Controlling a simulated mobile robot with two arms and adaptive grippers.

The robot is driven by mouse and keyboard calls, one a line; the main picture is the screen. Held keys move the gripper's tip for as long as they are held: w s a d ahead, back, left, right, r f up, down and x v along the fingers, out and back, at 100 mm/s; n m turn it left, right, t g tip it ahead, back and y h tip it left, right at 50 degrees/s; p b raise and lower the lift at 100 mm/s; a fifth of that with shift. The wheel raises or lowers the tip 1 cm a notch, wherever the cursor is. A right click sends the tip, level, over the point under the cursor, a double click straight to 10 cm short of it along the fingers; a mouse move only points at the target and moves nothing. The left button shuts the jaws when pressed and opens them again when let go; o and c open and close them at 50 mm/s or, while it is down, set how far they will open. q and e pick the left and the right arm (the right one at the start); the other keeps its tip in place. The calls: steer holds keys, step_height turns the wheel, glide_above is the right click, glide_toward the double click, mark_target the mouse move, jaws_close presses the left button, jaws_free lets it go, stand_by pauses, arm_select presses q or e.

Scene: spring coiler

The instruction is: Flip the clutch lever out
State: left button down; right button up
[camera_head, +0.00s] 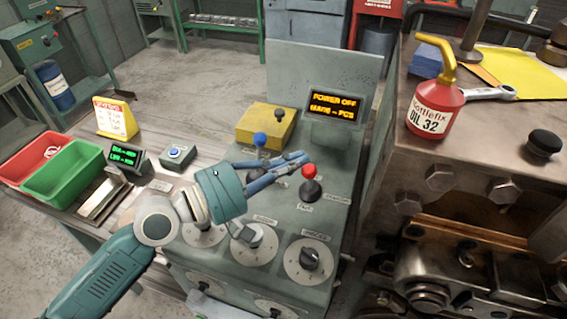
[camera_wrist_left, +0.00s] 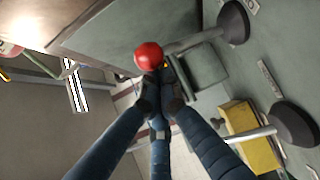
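A lever with a red ball knob (camera_head: 309,171) rises from a black boot on the green control console (camera_head: 330,215). A second lever with a blue knob (camera_head: 260,139) stands farther back and to the left. The small labels are too blurred to tell which is the clutch lever. My left gripper (camera_head: 306,158) reaches in from the left, its fingertips drawn together close beside the red knob. In the left wrist view the red knob (camera_wrist_left: 148,56) shows just past the fingertips (camera_wrist_left: 161,96); I cannot tell whether they touch it. My right gripper is out of view.
A display (camera_head: 335,106) reading "POWER OFF" and a yellow box (camera_head: 266,125) stand at the console's back. Dials (camera_head: 308,262) line its front. Red and green bins (camera_head: 66,172) are at the left. An oil can (camera_head: 436,108) stands on the machine at the right.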

arm_select(q)
steer(key=v, duration=1.2)
steer(key=shift+d, duration=0.1)
